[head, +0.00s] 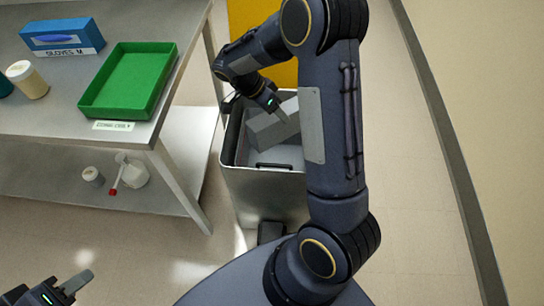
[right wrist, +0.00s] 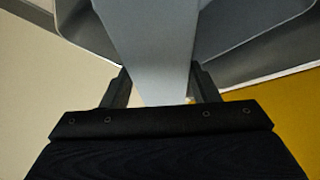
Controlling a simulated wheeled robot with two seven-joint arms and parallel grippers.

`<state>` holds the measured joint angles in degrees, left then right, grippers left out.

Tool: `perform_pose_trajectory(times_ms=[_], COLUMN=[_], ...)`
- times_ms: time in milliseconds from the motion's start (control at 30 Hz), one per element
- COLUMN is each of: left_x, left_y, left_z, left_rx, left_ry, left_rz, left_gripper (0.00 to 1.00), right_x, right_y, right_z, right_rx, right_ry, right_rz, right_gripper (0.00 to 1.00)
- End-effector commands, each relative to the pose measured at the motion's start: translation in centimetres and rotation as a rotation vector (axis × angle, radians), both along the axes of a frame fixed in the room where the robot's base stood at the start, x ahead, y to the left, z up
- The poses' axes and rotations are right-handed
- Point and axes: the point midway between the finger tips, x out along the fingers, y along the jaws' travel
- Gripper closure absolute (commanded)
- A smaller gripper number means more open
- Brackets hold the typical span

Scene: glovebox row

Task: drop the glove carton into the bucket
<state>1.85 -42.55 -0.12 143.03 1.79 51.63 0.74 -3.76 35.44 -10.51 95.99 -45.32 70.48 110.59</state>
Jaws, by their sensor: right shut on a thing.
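A plain grey carton (head: 268,130) is tilted in the mouth of the tall grey metal bucket (head: 262,190). My right gripper (head: 281,110) is over the bucket and shut on the carton. In the right wrist view the carton (right wrist: 152,45) fills the space between the two fingers of my right gripper (right wrist: 161,80). The carton's lower part is inside the rim; I cannot tell whether it touches the bucket. A blue box (head: 62,35) sits on the table behind a label reading GLOVES M. My left gripper (head: 66,289) is low at bottom left, away from everything; its finger gap is unclear.
The steel table (head: 150,25) at left bears a green tray (head: 130,80) and a cream jar (head: 27,79). A white bottle with a red tip (head: 132,172) is on the lower shelf. A yellow panel (head: 250,15) stands behind the bucket. The wall is at right.

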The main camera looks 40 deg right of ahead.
Motion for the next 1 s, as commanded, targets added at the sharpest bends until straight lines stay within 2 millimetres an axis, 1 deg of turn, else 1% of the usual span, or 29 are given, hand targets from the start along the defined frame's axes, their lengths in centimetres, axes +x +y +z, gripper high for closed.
perform_pose_trajectory(times_ms=[67, 100, 267, 567, 667, 900, 1000], left_x=[0.0, 0.0, 0.0, 0.0, 0.0, 0.0, 0.0], left_y=[0.0, 0.0, 0.0, 0.0, 0.0, 0.0, 0.0], left_z=[0.0, 0.0, 0.0, 0.1, 0.4, 1.4, 1.6], left_rx=[0.000, 0.000, 0.000, 0.000, 0.000, 0.000, 0.000], left_ry=[0.000, 0.000, 0.000, 0.000, 0.000, 0.000, 0.000], left_rz=[0.000, 0.000, 0.000, 0.000, 0.000, 0.000, 0.000], left_gripper=[0.64, 0.64, 0.64, 0.64, 0.64, 0.64, 0.64], right_x=[0.0, 0.0, 0.0, 0.1, 0.4, 1.4, 1.7], right_y=[0.0, 0.0, 0.0, 0.1, 0.6, 2.5, 3.1], right_z=[0.0, 0.0, 0.1, 0.3, 1.2, 4.8, 5.9], right_rx=[0.000, 0.000, 0.000, 0.000, 0.000, 0.001, 0.000], right_ry=[0.000, 0.000, 0.000, -0.001, -0.004, -0.003, -0.002], right_rz=[0.000, 0.000, 0.000, 0.000, 0.002, 0.003, 0.002], right_gripper=[0.80, 0.40, 0.20, 0.20, 0.20, 0.20, 0.20])
